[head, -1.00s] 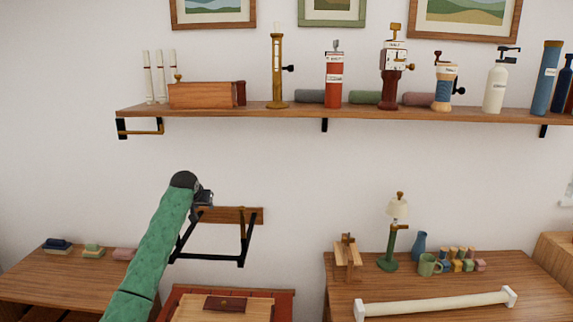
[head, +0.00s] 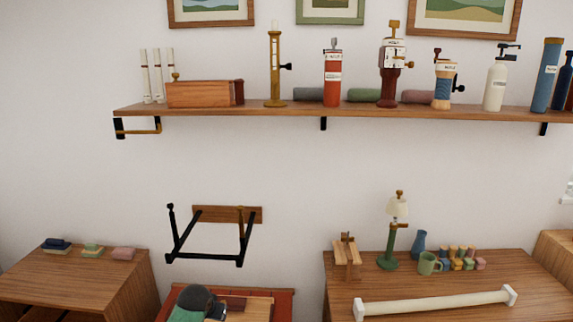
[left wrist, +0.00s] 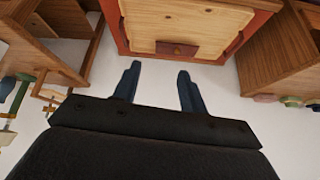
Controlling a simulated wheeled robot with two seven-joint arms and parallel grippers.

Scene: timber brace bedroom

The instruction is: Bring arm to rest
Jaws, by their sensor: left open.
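My left arm shows in the head view only as a green sleeve and dark wrist at the bottom, in front of the low red-framed wooden chest (head: 283,304). In the left wrist view my left gripper (left wrist: 157,88) has its two blue-grey fingers apart, with nothing between them but pale floor. The chest (left wrist: 150,28), with a dark red handle plate (left wrist: 177,48), lies beyond the fingertips and does not touch them. My right gripper is in neither view.
A black wall bracket (head: 208,257) with a wooden back strip juts out above the chest. A long shelf (head: 290,112) with bottles and tools runs above. Wooden desks stand left (head: 85,275) and right (head: 430,294); the right one holds a lamp (head: 389,245) and a white roll.

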